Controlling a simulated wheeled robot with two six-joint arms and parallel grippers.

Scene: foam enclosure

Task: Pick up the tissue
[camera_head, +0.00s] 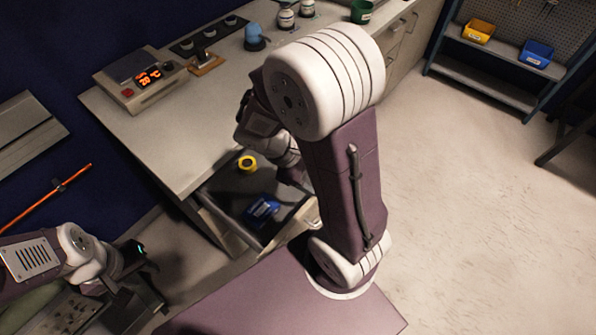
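An open drawer (222,213) under the workbench holds a small blue packet-like item (262,210) and a yellow roll (247,163). I cannot tell for sure whether the blue item is the tissue; no other tissue is clear to see. My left gripper (138,290) is low at the left, apart from the drawer, its dark fingers pointing down; their opening is unclear. My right arm stands large in the middle, its wrist over the far part of the drawer. Its fingertips are hidden behind the arm.
The workbench (165,135) carries a device with a red display (148,78), a blue object (254,38), jars and a green cup (361,11). A shelf (485,80) with yellow and blue bins stands at the top right. The floor (480,220) at right is clear.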

